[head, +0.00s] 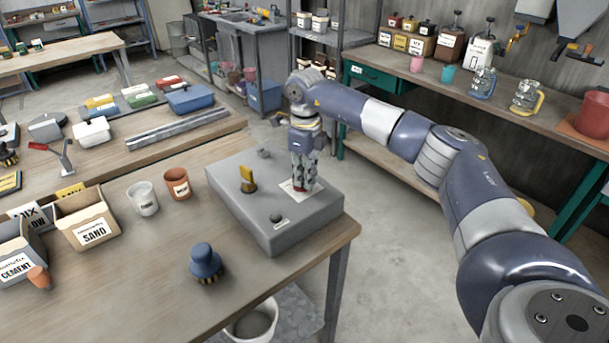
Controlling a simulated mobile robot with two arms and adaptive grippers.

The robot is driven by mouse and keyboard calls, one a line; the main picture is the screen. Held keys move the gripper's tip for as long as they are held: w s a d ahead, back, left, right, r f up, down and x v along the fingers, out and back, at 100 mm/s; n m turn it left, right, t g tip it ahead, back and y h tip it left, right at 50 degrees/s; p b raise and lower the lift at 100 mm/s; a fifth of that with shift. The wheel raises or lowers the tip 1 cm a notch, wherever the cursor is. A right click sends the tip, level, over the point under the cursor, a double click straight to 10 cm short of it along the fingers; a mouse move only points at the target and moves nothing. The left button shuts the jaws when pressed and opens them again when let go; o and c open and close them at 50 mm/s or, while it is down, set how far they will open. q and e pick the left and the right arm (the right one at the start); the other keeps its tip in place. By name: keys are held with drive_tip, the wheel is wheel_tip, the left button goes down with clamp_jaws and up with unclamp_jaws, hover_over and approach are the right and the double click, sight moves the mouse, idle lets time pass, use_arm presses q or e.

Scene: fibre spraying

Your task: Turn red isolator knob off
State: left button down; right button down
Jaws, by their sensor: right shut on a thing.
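The grey control box (262,208) sits at the right front corner of the near workbench. My right gripper (303,182) reaches down onto the right part of its top, over a pale label plate (286,188). Its fingers are shut on the red isolator knob (298,188), of which only a trace of red shows between the fingertips. The knob's angle is hidden. A yellow lever (247,179) and a small dark knob (276,218) stand on the same box, apart from the gripper. My left gripper is out of view.
On the near bench (150,270) stand a sand box (90,222), a cement box (15,262), a clear cup (143,200), a terracotta cup (177,184) and a dark blue-topped brush (205,262). A side bench (480,95) with jars runs along the right wall.

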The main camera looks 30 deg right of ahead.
drive_tip(key=shift+w+d+r+n, duration=0.1)
drive_tip(key=shift+w+n, duration=0.05)
drive_tip(key=shift+n, duration=1.15)
drive_tip(key=c, duration=1.7)
unclamp_jaws()
wheel_tip(320, 180, up, 12)
